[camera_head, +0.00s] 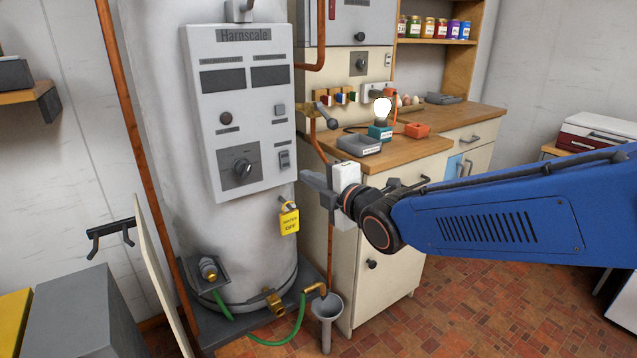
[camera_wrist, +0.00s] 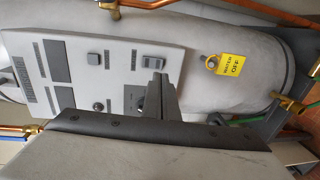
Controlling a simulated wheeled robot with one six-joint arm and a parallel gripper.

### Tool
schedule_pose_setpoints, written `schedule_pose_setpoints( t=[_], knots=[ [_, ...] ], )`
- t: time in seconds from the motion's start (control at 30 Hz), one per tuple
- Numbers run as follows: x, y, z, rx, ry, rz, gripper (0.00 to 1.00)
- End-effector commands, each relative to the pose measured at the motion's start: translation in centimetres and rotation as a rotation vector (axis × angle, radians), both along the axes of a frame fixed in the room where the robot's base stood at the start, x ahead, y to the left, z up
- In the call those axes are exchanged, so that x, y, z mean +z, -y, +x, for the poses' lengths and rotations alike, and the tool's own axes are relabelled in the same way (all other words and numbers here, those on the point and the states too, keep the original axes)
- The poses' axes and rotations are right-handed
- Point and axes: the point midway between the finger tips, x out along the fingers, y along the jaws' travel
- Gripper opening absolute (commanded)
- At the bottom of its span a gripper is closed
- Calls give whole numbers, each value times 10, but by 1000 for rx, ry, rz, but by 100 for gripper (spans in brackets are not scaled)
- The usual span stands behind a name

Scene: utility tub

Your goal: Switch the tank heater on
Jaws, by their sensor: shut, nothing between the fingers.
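The tank heater (camera_head: 180,140) is a tall white cylinder with a grey-white control panel (camera_head: 207,100) labelled "Harnscale". The panel has a rotary knob (camera_head: 243,168), a rocker switch (camera_head: 285,159), a small square button (camera_head: 279,109) and a dark round part (camera_head: 226,118). The rocker switch also shows in the wrist view (camera_wrist: 154,63). My gripper (camera_head: 304,177) is shut and empty, just right of the panel's lower edge. In the wrist view its fingers (camera_wrist: 160,82) partly cover the knob.
A green hose (camera_head: 275,340), brass fittings and a grey funnel (camera_head: 327,308) are at the tank's foot. A wooden counter (camera_head: 400,160) with a lit bulb and trays stands right. A copper pipe (camera_head: 140,150) runs upright on the left.

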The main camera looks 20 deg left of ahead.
Motion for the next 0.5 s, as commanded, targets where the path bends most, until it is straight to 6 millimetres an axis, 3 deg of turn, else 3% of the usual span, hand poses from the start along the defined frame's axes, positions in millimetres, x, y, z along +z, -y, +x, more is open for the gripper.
schedule_pose_setpoints(
  t=[0.5],
  knots=[
    [-9,-53,45,0,-1,1,0]
  ],
)
